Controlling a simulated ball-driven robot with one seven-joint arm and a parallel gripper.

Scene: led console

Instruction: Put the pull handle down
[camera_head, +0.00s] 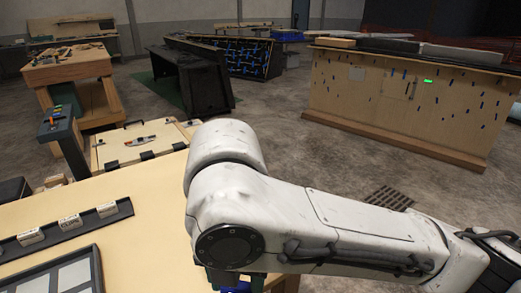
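My white arm reaches in from the lower right, with its bent joint over the near edge of the tan table (160,220). My gripper is not clearly visible: the arm and the bottom edge of the picture hide the place beneath the joint. Only small dark green and blue parts show there, and I cannot tell what they belong to. I cannot make out the pull handle, whether held or lying down.
A black rail (62,229) with several small labelled blocks lies on the table at left, above a dark-framed panel (55,277). Behind are a wooden panel (112,155) with an orange-grey tool, a workbench (68,70), a black console (190,80) and a wooden cabinet (335,95).

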